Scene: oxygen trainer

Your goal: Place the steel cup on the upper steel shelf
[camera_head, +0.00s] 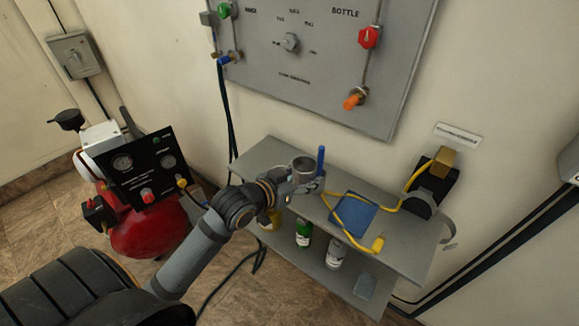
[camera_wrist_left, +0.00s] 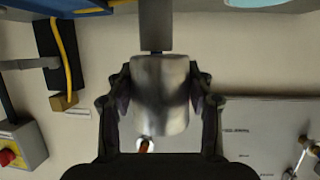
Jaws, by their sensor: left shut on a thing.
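The steel cup (camera_head: 304,167) is a short grey metal cylinder over the left-middle part of the upper steel shelf (camera_head: 262,158) in the head view. My left gripper (camera_head: 306,184) is shut on it from the front. In the left wrist view the cup (camera_wrist_left: 161,95) fills the space between the two dark fingers of my gripper (camera_wrist_left: 160,105), one on each side. I cannot tell whether the cup's base touches the shelf. My right gripper is not in view.
A blue upright cylinder (camera_head: 321,160) stands close right of the cup. A blue pad (camera_head: 352,214) and a yellow cable (camera_head: 333,213) lie farther right. Green (camera_head: 303,233) and white (camera_head: 335,252) containers stand on the lower shelf. A grey panel (camera_head: 330,75) hangs behind.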

